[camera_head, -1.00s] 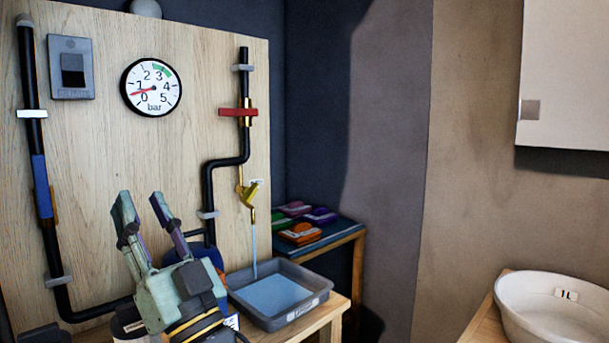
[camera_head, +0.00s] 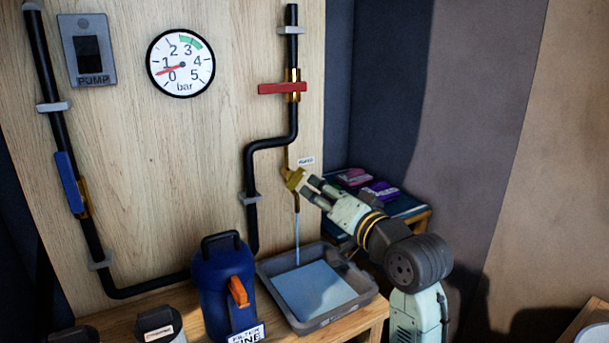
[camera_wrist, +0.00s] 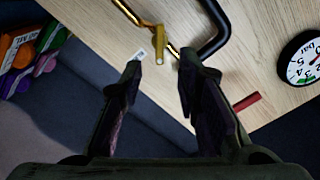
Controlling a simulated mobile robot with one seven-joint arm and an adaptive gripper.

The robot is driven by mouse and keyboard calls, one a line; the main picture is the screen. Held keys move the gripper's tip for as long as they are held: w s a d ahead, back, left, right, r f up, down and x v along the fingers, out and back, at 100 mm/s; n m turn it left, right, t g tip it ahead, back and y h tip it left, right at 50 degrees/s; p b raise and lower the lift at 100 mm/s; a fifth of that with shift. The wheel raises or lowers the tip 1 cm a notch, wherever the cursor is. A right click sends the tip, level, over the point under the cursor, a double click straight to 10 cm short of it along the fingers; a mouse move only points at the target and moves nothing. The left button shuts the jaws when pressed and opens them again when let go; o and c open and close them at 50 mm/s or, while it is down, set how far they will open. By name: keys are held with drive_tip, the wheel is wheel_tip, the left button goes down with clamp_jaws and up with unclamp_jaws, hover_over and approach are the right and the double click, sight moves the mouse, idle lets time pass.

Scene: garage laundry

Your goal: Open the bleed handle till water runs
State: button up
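The brass bleed tap with its handle (camera_head: 296,181) hangs at the end of the black pipe on the wooden board. A thin stream of water (camera_head: 297,240) runs from it into the grey tray (camera_head: 271,293), which holds water. My gripper (camera_head: 311,188) is at the tap's right side in the head view, its fingertips close to the handle; contact cannot be told. In the wrist view my gripper (camera_wrist: 160,64) is open and empty, with the fingers apart. The brass tap (camera_wrist: 158,46) shows just beyond and between the fingertips. A small white tag (camera_head: 306,161) sits above the tap.
A red lever (camera_head: 283,88) crosses the pipe above, and a blue lever (camera_head: 68,182) is on the left pipe. The gauge (camera_head: 181,66) needle points between 0 and 1. A blue filter canister (camera_head: 222,295) stands left of the tray. Coloured packs (camera_head: 381,190) lie on a side table behind my arm.

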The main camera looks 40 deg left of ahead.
sight(300, 179)
drive_tip(key=p+x, duration=0.1)
drive_tip(key=x, duration=0.7)
drive_tip(key=shift+w+a+p, duration=0.1)
drive_tip(key=shift+a+p, duration=0.05)
drive_tip(key=shift+p, duration=0.2)
drive_tip(key=shift+c, duration=0.6)
clamp_jaws()
